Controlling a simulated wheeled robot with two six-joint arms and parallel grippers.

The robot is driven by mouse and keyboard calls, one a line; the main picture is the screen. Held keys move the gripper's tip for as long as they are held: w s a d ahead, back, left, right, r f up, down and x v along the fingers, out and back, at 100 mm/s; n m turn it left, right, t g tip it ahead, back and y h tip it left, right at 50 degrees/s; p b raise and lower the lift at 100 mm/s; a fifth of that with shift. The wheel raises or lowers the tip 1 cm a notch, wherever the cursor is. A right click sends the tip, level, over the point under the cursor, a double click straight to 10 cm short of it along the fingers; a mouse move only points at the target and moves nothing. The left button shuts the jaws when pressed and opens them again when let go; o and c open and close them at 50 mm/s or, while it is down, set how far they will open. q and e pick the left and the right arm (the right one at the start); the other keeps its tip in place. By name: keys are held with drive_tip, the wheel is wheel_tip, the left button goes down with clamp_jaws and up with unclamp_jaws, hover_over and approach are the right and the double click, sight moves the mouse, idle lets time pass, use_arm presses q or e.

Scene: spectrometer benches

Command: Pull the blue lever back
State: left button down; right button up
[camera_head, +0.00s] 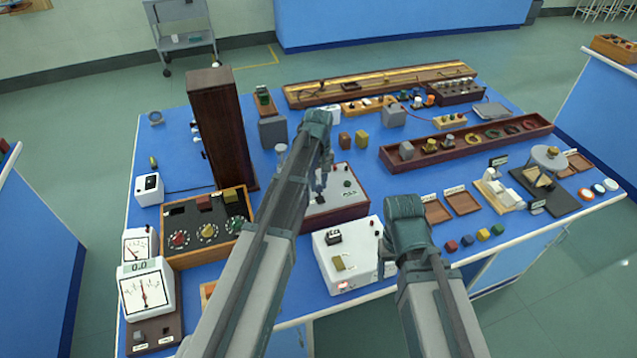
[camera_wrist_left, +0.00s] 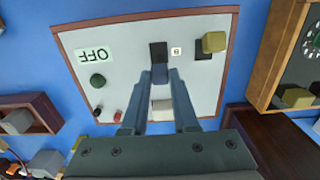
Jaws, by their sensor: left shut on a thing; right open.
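The blue lever (camera_wrist_left: 160,74) stands at a black slot (camera_wrist_left: 158,50) on a pale panel (camera_wrist_left: 125,60) with wooden edges, seen in the left wrist view. My left gripper (camera_wrist_left: 160,78) is shut on the lever, one finger on each side. A label on the panel reads OFF (camera_wrist_left: 94,55). In the head view, my left gripper (camera_head: 321,188) reaches down to this wood-sided box (camera_head: 335,212); the arm hides part of the box and the lever. My right gripper (camera_head: 384,256) is open beside the white box (camera_head: 345,255), mostly hidden by its own wrist.
The panel also carries a green knob (camera_wrist_left: 97,81), a yellow block (camera_wrist_left: 214,42) and a pale block (camera_wrist_left: 162,108). A tall brown cabinet (camera_head: 222,125) and a dial box (camera_head: 207,232) stand to the left. A long wooden tray (camera_head: 470,142) lies to the right.

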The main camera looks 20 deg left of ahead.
sight(319, 196)
use_arm(q)
drive_tip(key=shift+s, duration=0.1)
drive_tip(key=shift+s+d+t+y, duration=0.4)
drive_tip(key=shift+s+t, duration=0.15)
drive_tip(key=shift+t, duration=0.15)
drive_tip(key=shift+s+d+f+t+y+b, duration=0.1)
drive_tip(key=shift+s+d+t+y+b, duration=0.25)
drive_tip(key=shift+s+t+y+b, duration=0.55)
drive_tip(key=t+y+b, duration=0.1)
drive_tip(key=b, duration=0.1)
drive_tip(key=s+d+t+b, duration=0.1)
drive_tip(key=t+b, duration=0.1)
drive_tip(key=shift+d+f+y, duration=0.1)
drive_tip(key=shift+f+y, duration=0.3)
drive_tip(key=shift+s+d+t+y+b, duration=0.25)
drive_tip(key=shift+t+y+b, duration=0.25)
drive_tip(key=shift+t+b, duration=0.65)
drive_tip(key=c, duration=0.7)
unclamp_jaws()
